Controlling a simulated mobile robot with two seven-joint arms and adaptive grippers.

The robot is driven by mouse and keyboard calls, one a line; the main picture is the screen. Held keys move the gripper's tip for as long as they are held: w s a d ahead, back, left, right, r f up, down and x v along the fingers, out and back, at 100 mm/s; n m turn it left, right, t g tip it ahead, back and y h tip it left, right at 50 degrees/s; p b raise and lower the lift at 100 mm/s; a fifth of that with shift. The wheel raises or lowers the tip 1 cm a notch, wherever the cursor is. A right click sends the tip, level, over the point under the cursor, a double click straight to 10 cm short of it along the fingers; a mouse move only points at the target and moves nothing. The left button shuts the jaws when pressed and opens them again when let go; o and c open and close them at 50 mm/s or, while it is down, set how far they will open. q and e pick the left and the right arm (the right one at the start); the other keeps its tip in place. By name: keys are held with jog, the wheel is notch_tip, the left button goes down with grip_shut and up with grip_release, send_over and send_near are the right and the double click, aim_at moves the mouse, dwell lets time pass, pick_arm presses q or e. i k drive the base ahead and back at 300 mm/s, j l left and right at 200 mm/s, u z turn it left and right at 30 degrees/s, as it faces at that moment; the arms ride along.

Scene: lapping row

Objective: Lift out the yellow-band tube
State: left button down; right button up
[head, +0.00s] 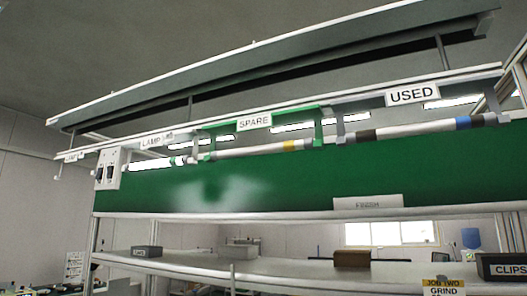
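The yellow-band tube (255,150) is a white tube with a yellow band right of its middle. It lies lengthwise beneath the SPARE sign (254,121), along the top of the green panel. Green brackets (318,130) stand near its two ends. Whether the tube touches them I cannot tell. Neither of my grippers is in view.
A tube with dark and blue bands (420,129) lies right, under the USED sign (412,94). A lit tube (150,164) is left, near the LAMP sign (152,142) and a switch box (108,170). A long hood (270,65) hangs overhead. A shelf (220,264) runs below.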

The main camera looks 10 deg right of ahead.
aim_at(305, 144)
jog(key=i+j+z, duration=0.35)
jog(key=j+z, duration=0.15)
jog(key=j, duration=0.15)
jog(key=i+j+z, duration=0.1)
jog(key=j+z, duration=0.15)
jog(key=i+j+z, duration=0.1)
jog(key=j+z, duration=0.2)
jog(key=j, duration=0.15)
jog(key=k+j+z, duration=0.55)
jog(key=i+l, duration=0.05)
jog(key=l, duration=0.05)
